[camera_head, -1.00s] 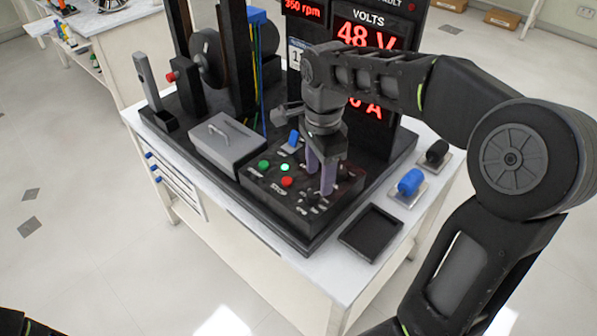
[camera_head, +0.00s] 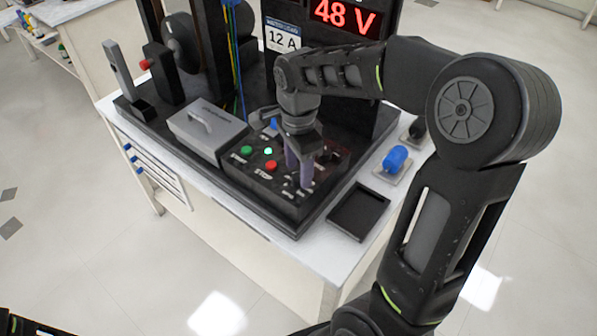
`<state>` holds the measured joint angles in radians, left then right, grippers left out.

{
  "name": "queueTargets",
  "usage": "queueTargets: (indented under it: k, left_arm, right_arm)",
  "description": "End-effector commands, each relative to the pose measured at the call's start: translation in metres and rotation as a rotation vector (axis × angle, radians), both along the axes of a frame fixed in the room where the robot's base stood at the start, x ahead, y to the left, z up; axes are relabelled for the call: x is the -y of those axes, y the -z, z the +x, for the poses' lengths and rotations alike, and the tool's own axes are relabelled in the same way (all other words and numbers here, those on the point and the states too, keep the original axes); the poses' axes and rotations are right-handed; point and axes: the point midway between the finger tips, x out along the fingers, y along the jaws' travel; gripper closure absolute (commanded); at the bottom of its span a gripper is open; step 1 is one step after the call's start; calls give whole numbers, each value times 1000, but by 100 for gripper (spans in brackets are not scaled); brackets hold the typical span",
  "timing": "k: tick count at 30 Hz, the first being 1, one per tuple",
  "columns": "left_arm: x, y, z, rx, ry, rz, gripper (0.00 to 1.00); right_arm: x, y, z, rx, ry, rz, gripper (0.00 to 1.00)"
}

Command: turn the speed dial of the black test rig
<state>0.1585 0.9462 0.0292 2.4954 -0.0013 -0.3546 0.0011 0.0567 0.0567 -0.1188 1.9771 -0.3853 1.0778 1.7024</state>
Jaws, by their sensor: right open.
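The black test rig (camera_head: 222,171) stands on a white bench, with its sloped control panel towards me. The panel carries a green button (camera_head: 246,150), a red button (camera_head: 271,165), a lit green lamp (camera_head: 268,151) and small black knobs at its right part. My right gripper (camera_head: 300,174) points down over this right part, its two purplish fingers apart and their tips at or just above the panel. The fingers and wrist cover part of the panel, so I cannot tell which knob is the speed dial or whether they touch it. My left gripper is out of view.
A grey lidded box (camera_head: 207,130) sits left of the panel. A black tray (camera_head: 358,211) and a blue knob on a plate (camera_head: 396,159) lie on the bench at right. A display reading 48 V (camera_head: 346,14) stands behind my right arm. Open floor surrounds the bench.

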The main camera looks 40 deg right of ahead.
Motion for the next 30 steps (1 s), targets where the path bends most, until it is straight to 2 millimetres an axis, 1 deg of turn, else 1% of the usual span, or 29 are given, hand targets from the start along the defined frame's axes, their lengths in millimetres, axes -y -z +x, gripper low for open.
queueTargets:
  k: [1,3,6,14,17,30]
  left_arm:
    - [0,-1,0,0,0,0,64]
    - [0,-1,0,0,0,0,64]
    - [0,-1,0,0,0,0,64]
    - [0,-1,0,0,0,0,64]
    - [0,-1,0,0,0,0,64]
    - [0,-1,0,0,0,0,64]
  right_arm:
    - [0,7,0,-3,0,0,48]
    - [0,15,0,-2,1,0,48]
    - [0,21,0,-1,0,0,48]
    - [0,23,0,1,0,0,48]
    - [0,23,0,1,0,0,55]
    - [0,22,0,1,0,0,91]
